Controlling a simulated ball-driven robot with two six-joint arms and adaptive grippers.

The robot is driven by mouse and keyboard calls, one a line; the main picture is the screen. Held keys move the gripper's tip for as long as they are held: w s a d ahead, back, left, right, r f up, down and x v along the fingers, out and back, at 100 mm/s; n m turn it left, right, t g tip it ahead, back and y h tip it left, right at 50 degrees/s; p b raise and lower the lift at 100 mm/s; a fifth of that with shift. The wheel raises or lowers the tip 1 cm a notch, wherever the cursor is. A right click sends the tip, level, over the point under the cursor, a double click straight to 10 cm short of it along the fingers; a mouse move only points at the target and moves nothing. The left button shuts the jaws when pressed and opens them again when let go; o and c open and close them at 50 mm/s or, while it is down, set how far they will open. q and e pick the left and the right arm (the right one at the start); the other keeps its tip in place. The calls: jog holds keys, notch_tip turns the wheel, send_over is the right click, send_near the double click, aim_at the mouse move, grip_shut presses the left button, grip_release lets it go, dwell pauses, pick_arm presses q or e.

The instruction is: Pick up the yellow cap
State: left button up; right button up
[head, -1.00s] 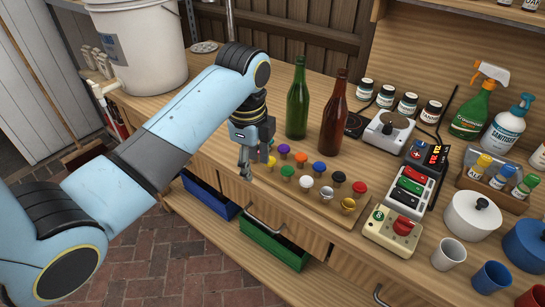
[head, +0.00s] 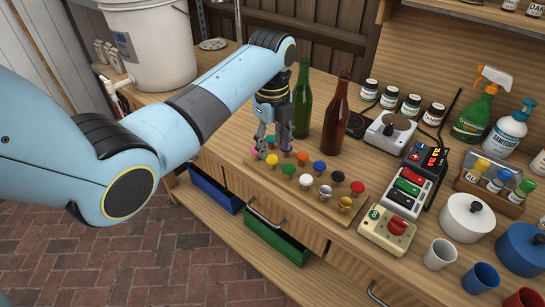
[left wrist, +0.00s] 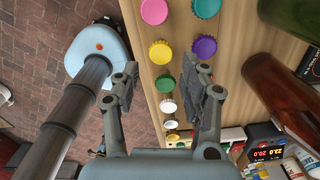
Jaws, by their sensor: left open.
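The yellow cap (head: 272,159) stands in the front row of bottle caps on the wooden bench. In the left wrist view the yellow cap (left wrist: 160,52) lies just beyond the fingertips, between a pink cap (left wrist: 154,11) and a green cap (left wrist: 165,84). My left gripper (head: 273,146) points down above this end of the rows. In the left wrist view its fingers (left wrist: 163,78) are apart with nothing held between them. The fingers partly cover the caps around them in the head view. My right gripper is not in view.
A purple cap (left wrist: 204,47) is close to the right finger. Several other caps, including an orange (head: 302,156) and a blue one (head: 319,166), stand nearby. A green bottle (head: 302,100) and a brown bottle (head: 336,118) rise close behind.

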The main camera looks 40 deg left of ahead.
aim_at(272, 158)
pick_arm(q)
jog(key=shift+w+a+f, duration=0.1)
jog(key=shift+f, duration=0.75)
jog(key=shift+w+a+f, duration=0.1)
jog(key=shift+f, duration=0.7)
jog(key=shift+f, duration=0.25)
jog(key=c, duration=0.5)
